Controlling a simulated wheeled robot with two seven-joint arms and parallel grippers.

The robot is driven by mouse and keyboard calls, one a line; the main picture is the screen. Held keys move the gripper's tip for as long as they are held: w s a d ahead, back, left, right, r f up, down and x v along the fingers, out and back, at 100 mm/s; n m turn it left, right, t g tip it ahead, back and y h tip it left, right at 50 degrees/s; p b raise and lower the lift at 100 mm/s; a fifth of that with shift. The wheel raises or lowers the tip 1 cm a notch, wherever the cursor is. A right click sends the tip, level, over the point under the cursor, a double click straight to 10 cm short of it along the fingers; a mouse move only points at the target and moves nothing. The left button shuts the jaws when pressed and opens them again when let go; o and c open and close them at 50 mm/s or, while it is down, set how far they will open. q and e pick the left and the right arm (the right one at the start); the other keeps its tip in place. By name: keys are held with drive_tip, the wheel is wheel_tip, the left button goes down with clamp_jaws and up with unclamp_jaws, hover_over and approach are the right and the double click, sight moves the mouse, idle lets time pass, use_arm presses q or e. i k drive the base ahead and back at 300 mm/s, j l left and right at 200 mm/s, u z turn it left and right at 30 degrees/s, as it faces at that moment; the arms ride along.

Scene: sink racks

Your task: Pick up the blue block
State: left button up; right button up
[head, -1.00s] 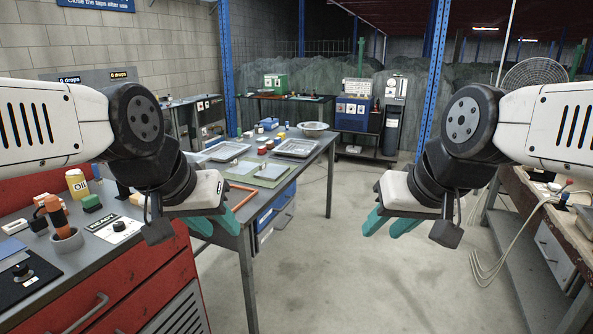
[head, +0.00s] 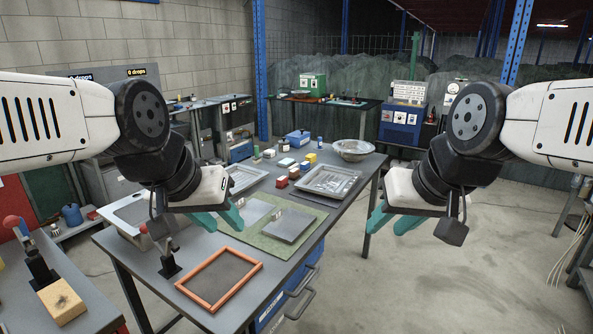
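On the long grey table (head: 345,210), a blue box-like item (head: 298,138) stands toward the back. My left gripper (head: 221,220) has teal fingers apart and empty, in front of the table's near part. My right gripper (head: 392,220) is open and empty, right of the table. Neither touches a block.
A metal tray (head: 328,181), a round bowl (head: 353,149), a green mat (head: 262,238) with grey plates and an orange frame (head: 219,278) are on the table. A sink (head: 138,213) is at its left. A wooden block (head: 61,302) is at lower left. Floor is clear at right.

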sight(305, 166)
drive_tip(key=i+l, duration=0.15)
drive_tip(key=l, duration=0.2)
drive_tip(key=i+l, duration=0.15)
drive_tip(key=l, duration=0.2)
drive_tip(key=i+l+u, duration=0.1)
drive_tip(key=l, duration=0.2)
drive_tip(key=i+l, duration=0.15)
drive_tip(key=l, duration=0.2)
drive_tip(key=i+l, duration=0.15)
drive_tip(key=l, duration=0.2)
drive_tip(key=i+l, duration=0.1)
drive_tip(key=l, duration=0.25)
drive_tip(key=i+l+u, duration=0.2)
drive_tip(key=i+l, duration=0.6)
drive_tip(key=i+j, duration=0.2)
drive_tip(key=i, duration=0.3)
drive_tip(key=i+j+u, duration=0.1)
drive_tip(key=i, duration=0.4)
